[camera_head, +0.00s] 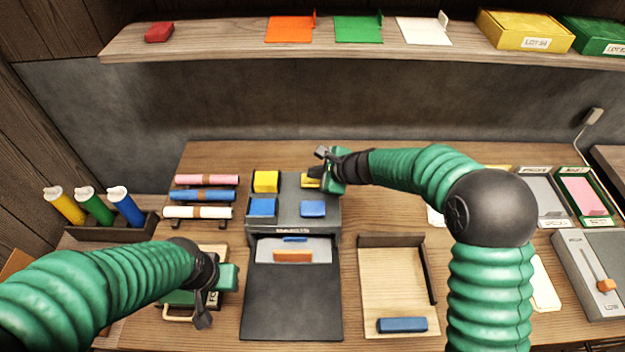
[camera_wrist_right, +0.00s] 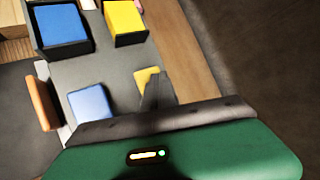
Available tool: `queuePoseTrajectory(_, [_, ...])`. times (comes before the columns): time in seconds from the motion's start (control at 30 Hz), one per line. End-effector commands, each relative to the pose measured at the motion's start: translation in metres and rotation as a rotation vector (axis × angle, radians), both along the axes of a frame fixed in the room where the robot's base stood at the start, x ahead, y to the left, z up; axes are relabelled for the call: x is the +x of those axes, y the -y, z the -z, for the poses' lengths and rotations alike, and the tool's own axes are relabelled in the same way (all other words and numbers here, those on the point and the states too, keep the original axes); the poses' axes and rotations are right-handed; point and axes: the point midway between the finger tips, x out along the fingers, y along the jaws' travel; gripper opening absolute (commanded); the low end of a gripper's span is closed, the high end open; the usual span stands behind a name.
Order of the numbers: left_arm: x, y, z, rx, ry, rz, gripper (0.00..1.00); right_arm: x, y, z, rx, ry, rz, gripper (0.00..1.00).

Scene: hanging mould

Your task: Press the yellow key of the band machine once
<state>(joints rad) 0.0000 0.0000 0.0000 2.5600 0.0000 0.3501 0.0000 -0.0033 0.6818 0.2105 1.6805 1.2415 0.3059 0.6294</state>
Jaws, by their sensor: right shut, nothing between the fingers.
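The grey band machine (camera_head: 335,222) stands in the middle of the table. Its yellow key (camera_head: 308,182) is at the back right of its top, partly covered by my right gripper (camera_head: 316,172). A blue key (camera_head: 313,208) lies in front of it. In the right wrist view, the shut, empty fingers (camera_wrist_right: 152,88) overlap the yellow key (camera_wrist_right: 146,76), with the blue key (camera_wrist_right: 90,103) beside them. I cannot tell whether the fingertips touch the yellow key. My left gripper (camera_head: 203,315) is low at the front left, over a green item; its jaws are unclear.
Yellow (camera_head: 265,181) and blue (camera_head: 262,206) blocks sit in holders left of the keys. Pink, blue and white rolls (camera_head: 205,196) lie further left. A wooden tray (camera_head: 395,290) is at the right. A shelf (camera_head: 230,45) runs along the back wall.

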Motion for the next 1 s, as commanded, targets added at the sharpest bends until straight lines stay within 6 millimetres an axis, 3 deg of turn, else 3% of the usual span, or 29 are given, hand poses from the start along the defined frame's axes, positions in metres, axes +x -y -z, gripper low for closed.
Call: queuePoseTrajectory(1.0, [0.000,0.000,0.009,0.000,0.000,0.000,0.00,0.000,0.000,0.010,-0.001,0.000,-0.001,0.00])
